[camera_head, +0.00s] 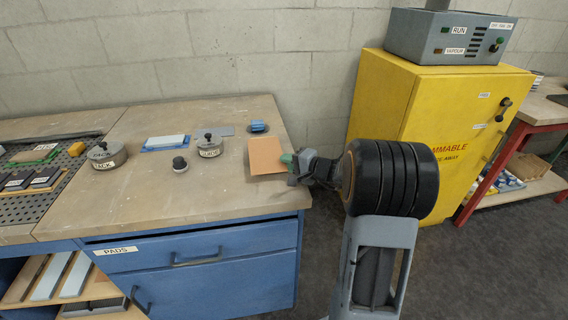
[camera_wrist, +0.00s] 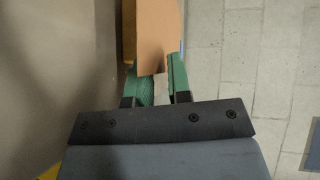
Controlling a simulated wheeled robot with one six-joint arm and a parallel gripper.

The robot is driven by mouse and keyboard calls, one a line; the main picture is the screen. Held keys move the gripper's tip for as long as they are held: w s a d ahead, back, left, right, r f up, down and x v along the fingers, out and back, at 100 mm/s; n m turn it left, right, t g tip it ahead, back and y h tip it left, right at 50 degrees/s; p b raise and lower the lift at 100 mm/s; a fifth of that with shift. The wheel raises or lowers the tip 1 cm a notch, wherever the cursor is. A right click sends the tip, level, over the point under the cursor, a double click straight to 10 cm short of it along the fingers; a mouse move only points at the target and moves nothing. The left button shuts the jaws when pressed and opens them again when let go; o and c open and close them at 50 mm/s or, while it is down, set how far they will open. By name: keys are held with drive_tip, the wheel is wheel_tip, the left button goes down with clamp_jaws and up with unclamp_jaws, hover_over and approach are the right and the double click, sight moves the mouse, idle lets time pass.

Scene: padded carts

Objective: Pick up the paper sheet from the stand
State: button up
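The paper sheet (camera_head: 265,155) is a tan-orange rectangle at the right end of the wooden bench top. In the wrist view the sheet (camera_wrist: 157,35) reaches in from the top, with its near edge between my two green fingers. A narrow, more yellow strip shows along its left side; I cannot tell whether it is the stand or part of the sheet. My gripper (camera_head: 289,159) comes from the right, its green fingertips at the sheet's right edge. In the wrist view my gripper (camera_wrist: 157,68) is open, with a gap between its fingers. The stand is not clearly visible.
The bench (camera_head: 200,110) also holds lidded round tins (camera_head: 107,153), a dark knob (camera_head: 180,164) and a blue pad (camera_head: 165,142). A yellow cabinet (camera_head: 450,110) stands to the right behind my arm. Grey floor is free in front of it.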

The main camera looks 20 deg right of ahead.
clamp_jaws()
idle(0.8)
drive_tip(key=shift+r+p, duration=0.6)
drive_tip(key=shift+r, duration=0.7)
drive_tip(key=shift+f, duration=0.1)
drive_tip(key=shift+s, duration=0.1)
drive_tip(key=r+p+v, duration=0.1)
drive_tip(key=r+v, duration=0.1)
drive_tip(key=v, duration=1.2)
drive_tip(key=shift+r, duration=0.15)
